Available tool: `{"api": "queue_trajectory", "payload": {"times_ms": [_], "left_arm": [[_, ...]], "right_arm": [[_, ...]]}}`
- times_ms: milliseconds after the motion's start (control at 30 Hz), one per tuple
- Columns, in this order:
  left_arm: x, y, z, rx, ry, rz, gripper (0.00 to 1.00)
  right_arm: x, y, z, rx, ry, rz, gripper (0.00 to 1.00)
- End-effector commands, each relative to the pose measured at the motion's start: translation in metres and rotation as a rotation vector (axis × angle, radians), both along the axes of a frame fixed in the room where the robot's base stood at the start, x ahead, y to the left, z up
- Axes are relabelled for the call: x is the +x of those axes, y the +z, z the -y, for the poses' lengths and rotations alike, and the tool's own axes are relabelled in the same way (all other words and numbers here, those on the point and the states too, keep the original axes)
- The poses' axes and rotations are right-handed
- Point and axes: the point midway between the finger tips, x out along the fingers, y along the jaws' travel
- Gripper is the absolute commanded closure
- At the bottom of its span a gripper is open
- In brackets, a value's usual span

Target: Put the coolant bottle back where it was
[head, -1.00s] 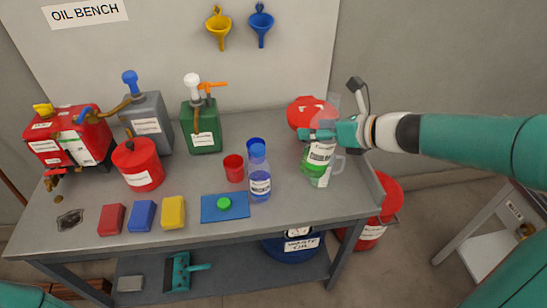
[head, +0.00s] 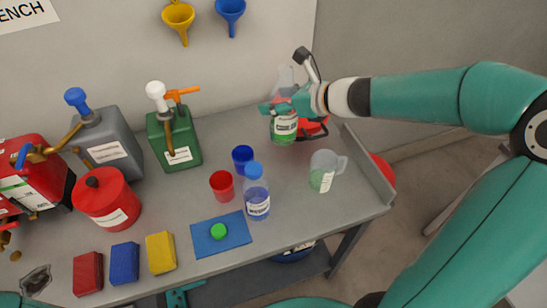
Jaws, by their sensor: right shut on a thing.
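The coolant bottle, as I take it (head: 284,128), is clear with green liquid and a white label too small to read surely. It is near upright at the back right of the bench, in front of a red container. My right gripper (head: 283,105) is shut around its upper part. I cannot tell whether its base touches the bench. Its top shows no cap; a green cap (head: 219,231) lies on a blue mat (head: 204,244). A clear jug (head: 321,172) with some green liquid stands in front and to the right.
A blue-liquid bottle (head: 257,197), red cup (head: 222,186) and blue cup (head: 242,158) stand left of the jug. A green pump can (head: 175,142) is further left. The red container (head: 313,128) is close behind the held bottle.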

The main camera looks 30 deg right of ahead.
Motion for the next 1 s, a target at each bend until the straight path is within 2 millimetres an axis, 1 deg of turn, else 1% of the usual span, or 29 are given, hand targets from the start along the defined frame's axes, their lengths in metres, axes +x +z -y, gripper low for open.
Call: {"api": "queue_trajectory", "payload": {"times_ms": [33, 100, 300, 400, 500, 767, 900, 1000], "left_arm": [[0.000, -0.012, 0.000, 0.000, 0.000, -0.001, 0.36], [0.000, -0.022, 0.000, 0.000, 0.000, -0.001, 0.36], [0.000, -0.042, 0.000, 0.000, 0.000, -0.001, 0.36], [0.000, -0.048, 0.000, 0.000, 0.000, 0.000, 0.36], [0.000, -0.052, 0.000, 0.000, 0.000, 0.000, 0.36], [0.000, -0.055, 0.000, 0.000, 0.000, 0.000, 0.36], [0.000, -0.058, 0.000, 0.000, 0.000, 0.000, 0.36], [0.000, -0.060, 0.000, 0.000, 0.000, 0.000, 0.36]], "right_arm": [[0.001, -0.020, -0.002, 0.003, 0.003, -0.004, 0.90], [0.002, -0.038, -0.003, 0.004, 0.006, -0.005, 0.90], [0.003, -0.089, -0.005, 0.005, 0.009, -0.006, 0.90], [0.003, -0.109, -0.005, 0.005, 0.010, -0.005, 0.90], [0.003, -0.124, -0.005, 0.004, 0.009, -0.004, 0.90], [0.004, -0.141, -0.006, 0.003, 0.012, -0.002, 0.90], [0.004, -0.160, -0.006, 0.004, 0.012, -0.004, 0.90], [0.004, -0.172, -0.006, 0.003, 0.011, -0.003, 0.90]]}}
